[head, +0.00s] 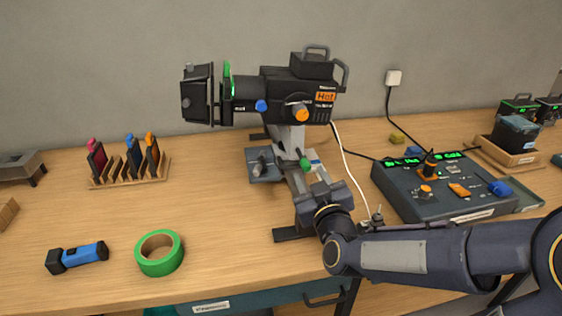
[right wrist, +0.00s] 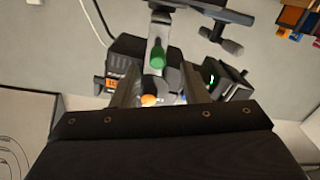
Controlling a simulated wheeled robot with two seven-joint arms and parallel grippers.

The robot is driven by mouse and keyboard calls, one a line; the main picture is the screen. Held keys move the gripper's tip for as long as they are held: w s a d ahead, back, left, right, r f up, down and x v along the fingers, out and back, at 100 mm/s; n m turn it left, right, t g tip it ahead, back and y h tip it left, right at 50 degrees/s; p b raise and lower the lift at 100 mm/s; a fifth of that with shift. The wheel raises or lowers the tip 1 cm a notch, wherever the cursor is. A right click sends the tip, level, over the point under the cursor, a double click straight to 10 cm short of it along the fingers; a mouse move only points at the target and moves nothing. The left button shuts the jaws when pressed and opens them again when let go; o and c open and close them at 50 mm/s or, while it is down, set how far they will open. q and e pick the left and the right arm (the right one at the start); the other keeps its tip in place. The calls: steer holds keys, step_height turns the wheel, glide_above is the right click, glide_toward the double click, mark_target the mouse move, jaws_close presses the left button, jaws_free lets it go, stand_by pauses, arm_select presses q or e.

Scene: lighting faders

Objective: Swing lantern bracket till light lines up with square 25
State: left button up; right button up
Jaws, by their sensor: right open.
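The black stage lantern (head: 290,95) faces left on its stand, with a green frame at its front and blue and orange knobs on its side. Its grey bracket (head: 289,137) holds it from below. A green knob (head: 305,165) sits low on the bracket, and it also shows in the right wrist view (right wrist: 157,56). My right gripper (head: 300,172) is open beside the lower bracket; its fingers (right wrist: 160,88) stand apart below the lantern. I cannot tell whether they touch the bracket. My left gripper is out of view. No square 25 or light patch shows.
A control desk (head: 425,190) with faders stands right of my right gripper. A white cable (head: 350,170) runs behind the gripper. Green tape (head: 159,266), a blue torch (head: 78,257) and a wooden rack (head: 130,180) lie left. The tabletop between them and the stand is clear.

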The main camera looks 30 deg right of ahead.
mark_target(305, 164)
steer(key=x, duration=0.7)
steer(key=shift+w+d+p, duration=0.15)
steer(key=shift+w+p, duration=0.1)
steer(key=shift+p, duration=0.15)
steer(key=shift+c, duration=0.4)
jaws_close()
